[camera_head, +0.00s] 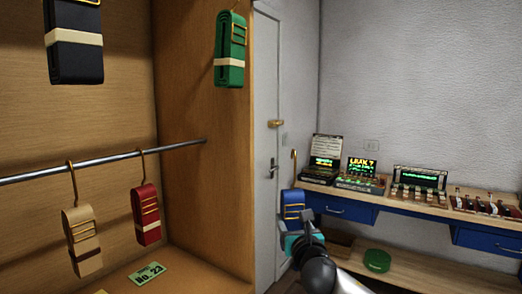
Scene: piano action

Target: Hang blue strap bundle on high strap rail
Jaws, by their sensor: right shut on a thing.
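The blue strap bundle (292,203) is upright in front of the grey door, with its gold hook pointing up. My right gripper (303,236) is shut on its lower part, which the gripper partly hides. The bundle is to the right of the wooden cabinet's side panel and apart from the rails. The high strap rail is out of view above; a black bundle (75,55) and a green bundle (230,50) hang at the top of the picture. My left gripper is not in view.
A lower metal rail (105,162) holds a tan bundle (82,240) and a red bundle (146,215). The cabinet's side panel (205,190) stands between it and my right gripper. A desk (400,207) with several small displays is at right, with a green round object (377,260) below.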

